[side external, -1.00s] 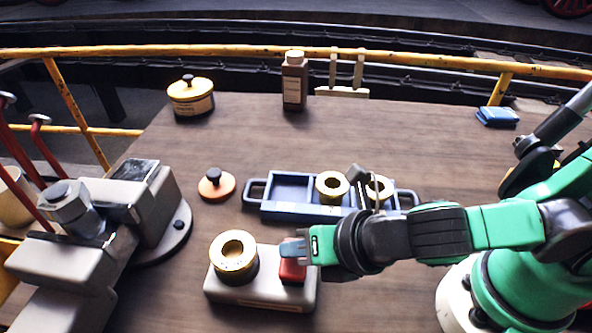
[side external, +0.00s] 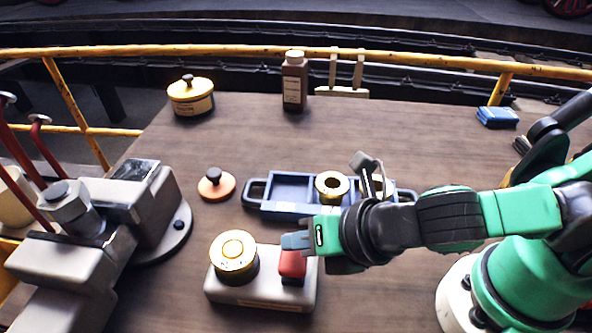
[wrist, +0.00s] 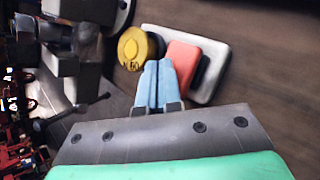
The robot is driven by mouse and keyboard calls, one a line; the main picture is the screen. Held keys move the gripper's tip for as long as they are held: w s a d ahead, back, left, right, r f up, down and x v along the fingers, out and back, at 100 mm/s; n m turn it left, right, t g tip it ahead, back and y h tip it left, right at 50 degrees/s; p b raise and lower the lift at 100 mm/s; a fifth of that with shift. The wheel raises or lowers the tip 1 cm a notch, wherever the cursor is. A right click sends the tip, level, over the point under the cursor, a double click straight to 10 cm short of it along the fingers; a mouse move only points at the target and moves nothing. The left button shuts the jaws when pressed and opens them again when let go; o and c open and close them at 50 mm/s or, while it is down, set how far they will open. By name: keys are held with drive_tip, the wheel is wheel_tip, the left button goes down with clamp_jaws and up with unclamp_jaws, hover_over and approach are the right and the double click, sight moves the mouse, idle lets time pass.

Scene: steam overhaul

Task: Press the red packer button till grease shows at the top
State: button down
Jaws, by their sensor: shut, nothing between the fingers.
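The red packer button (side external: 292,263) stands up on the right part of the grey packer base (side external: 240,292). In the wrist view the red button (wrist: 183,62) is just right of the fingers. A brass bearing (side external: 234,265) sits on the left part of the base, and its centre is filled with yellow, level with the top; it also shows in the wrist view (wrist: 135,48). My gripper (side external: 294,241) is shut and empty, its blue-grey fingertips at the button's upper edge. They look raised off it, though the exact gap cannot be told.
Behind the packer, a blue tray (side external: 255,203) holds brass bearings (side external: 332,186). An orange lid with a black knob (side external: 215,186) lies left of it. A grey machine (side external: 150,215) stands at left. A yellow tin (side external: 190,98), brown bottle (side external: 294,82) and blue cloth (side external: 497,117) stand farther back.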

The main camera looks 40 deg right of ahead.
drive_tip(key=shift+r, duration=0.35)
drive_tip(key=shift+r, duration=2.5)
drive_tip(key=shift+w+d+m, duration=0.2)
drive_tip(key=shift+d+m, duration=0.15)
drive_tip(key=shift+m, duration=0.25)
drive_tip(key=w+d+m+h, duration=0.1)
drive_tip(key=w+d+m, duration=0.1)
drive_tip(key=d+m, duration=0.6)
drive_tip(key=w+d+f+m+g+h, duration=0.1)
drive_tip(key=d+m, duration=0.7)
drive_tip(key=m, duration=1.4)
drive_tip(key=shift+w+d+f+h, duration=0.3)
drive_tip(key=shift+w+h, duration=0.3)
drive_tip(key=shift+w, duration=0.55)
